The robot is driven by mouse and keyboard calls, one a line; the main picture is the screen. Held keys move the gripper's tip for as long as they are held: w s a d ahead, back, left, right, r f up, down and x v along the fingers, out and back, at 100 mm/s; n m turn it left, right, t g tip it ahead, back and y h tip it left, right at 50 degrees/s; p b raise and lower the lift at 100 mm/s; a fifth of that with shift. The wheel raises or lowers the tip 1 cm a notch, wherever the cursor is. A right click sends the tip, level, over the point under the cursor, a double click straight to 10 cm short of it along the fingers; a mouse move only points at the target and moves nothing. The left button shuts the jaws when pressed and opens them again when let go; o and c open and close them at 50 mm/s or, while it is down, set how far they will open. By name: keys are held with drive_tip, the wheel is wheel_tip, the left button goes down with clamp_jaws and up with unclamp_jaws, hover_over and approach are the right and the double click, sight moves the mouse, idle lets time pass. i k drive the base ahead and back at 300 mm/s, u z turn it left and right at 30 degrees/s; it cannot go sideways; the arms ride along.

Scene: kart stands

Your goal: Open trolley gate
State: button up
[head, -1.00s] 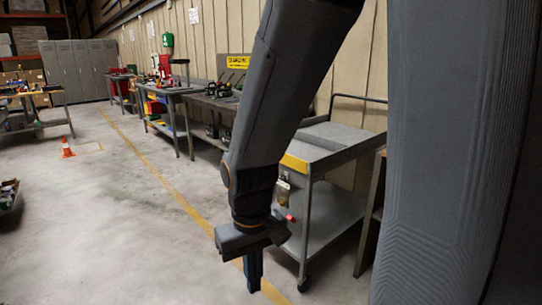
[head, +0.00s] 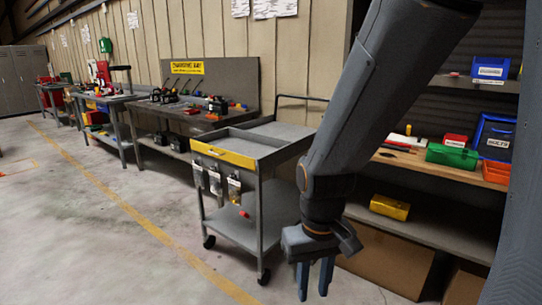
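The grey trolley (head: 295,185) stands in the middle of the head view, with a top tray, a lower shelf and wheels. A yellow panel (head: 223,154), which looks like its gate, runs along the tray's front edge and appears upright. A small latch cannot be made out on it. My gripper (head: 315,277) points down in front of the trolley's right side, to the right of and lower than the yellow panel. Its two fingers are apart with nothing between them. My arm hides part of the trolley's right side.
Tagged items (head: 234,187) hang below the panel. A red object (head: 243,214) shows at the lower shelf. Shelving with bins (head: 452,156) stands to the right, a workbench (head: 185,121) to the left. The floor (head: 110,235) in front is clear.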

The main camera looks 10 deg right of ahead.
sight(247, 161)
drive_tip(key=z, duration=0.8)
drive_tip(key=i, duration=0.95)
drive_tip(key=u, duration=0.7)
drive_tip(key=i, duration=0.7)
drive_tip(key=u, duration=0.8)
